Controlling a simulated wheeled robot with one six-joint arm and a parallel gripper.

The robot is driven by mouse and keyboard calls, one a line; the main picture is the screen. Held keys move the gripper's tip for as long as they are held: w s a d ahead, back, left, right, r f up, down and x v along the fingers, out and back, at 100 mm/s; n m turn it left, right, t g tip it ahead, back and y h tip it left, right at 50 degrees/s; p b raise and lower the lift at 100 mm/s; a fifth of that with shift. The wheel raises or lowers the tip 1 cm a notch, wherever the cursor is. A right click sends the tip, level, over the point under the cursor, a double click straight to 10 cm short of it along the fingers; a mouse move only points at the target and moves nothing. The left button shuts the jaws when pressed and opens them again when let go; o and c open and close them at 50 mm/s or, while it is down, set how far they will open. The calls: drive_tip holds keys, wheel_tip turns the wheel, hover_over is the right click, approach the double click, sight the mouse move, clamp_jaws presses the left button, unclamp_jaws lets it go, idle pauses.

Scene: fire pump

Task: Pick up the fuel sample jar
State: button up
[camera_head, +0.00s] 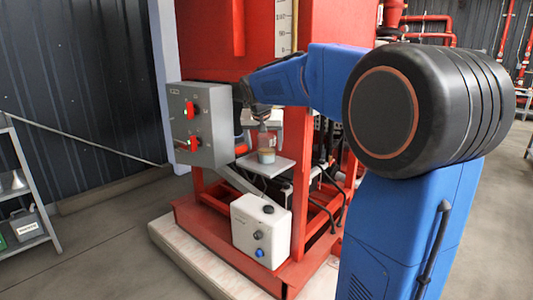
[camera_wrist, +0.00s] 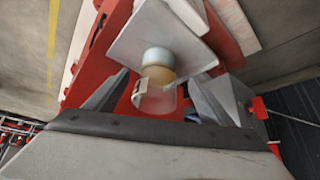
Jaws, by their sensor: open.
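The fuel sample jar (camera_head: 266,156) stands upright on a small light-grey shelf (camera_head: 283,163) at the front of the red frame. It has a clear upper part, an amber band and a pale blue-grey band low down. In the wrist view the jar (camera_wrist: 158,74) shows between the two fingers of my gripper (camera_wrist: 159,84), with a small pale label on its side. My gripper is open, with a finger on each side of the jar and gaps visible. In the head view its fingers are hard to make out just above the jar.
A grey control box (camera_head: 196,124) with red switches is close left of the jar. A white box (camera_head: 261,230) stands below on the red base. A red post (camera_head: 301,160) rises right of the shelf. A shelf rack (camera_head: 22,200) stands far left, with open floor between.

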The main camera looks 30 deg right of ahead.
sight(266, 151)
drive_tip(key=shift+d+x, duration=0.1)
drive_tip(key=shift+x, duration=1.35)
drive_tip(key=shift+d+x, duration=0.15)
drive_tip(key=shift+x, duration=1.3)
drive_tip(key=shift+s+r, duration=0.1)
drive_tip(key=shift+r, duration=0.05)
drive_tip(key=c, duration=1.4)
drive_tip(key=shift+c, duration=0.3)
drive_tip(key=shift+r, duration=0.1)
